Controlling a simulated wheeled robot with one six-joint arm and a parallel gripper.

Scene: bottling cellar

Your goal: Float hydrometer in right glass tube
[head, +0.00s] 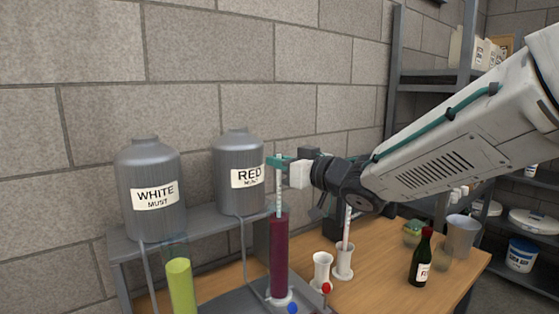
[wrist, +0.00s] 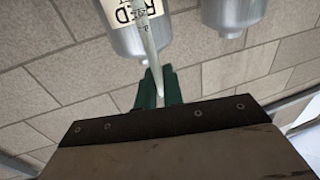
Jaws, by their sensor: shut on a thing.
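The right glass tube (head: 279,255) stands upright, filled with dark red liquid. The left glass tube (head: 180,288) holds yellow-green liquid. My gripper (head: 279,162), with green fingers, is shut on the pale, thin hydrometer (head: 279,190) directly above the right tube. The hydrometer hangs about upright, and its lower part runs down to the red liquid; how deep it reaches is hidden. In the wrist view the hydrometer (wrist: 148,45) shows its scale marks and passes between the green fingers (wrist: 160,90). The tubes are out of the wrist view.
Steel tanks labelled WHITE MUST (head: 152,215) and RED MUST (head: 238,195) stand on a shelf behind. On the wooden table are two white holders, one (head: 343,262) with a rod (head: 347,228) in it, a dark bottle (head: 421,258) and a grey beaker (head: 459,232).

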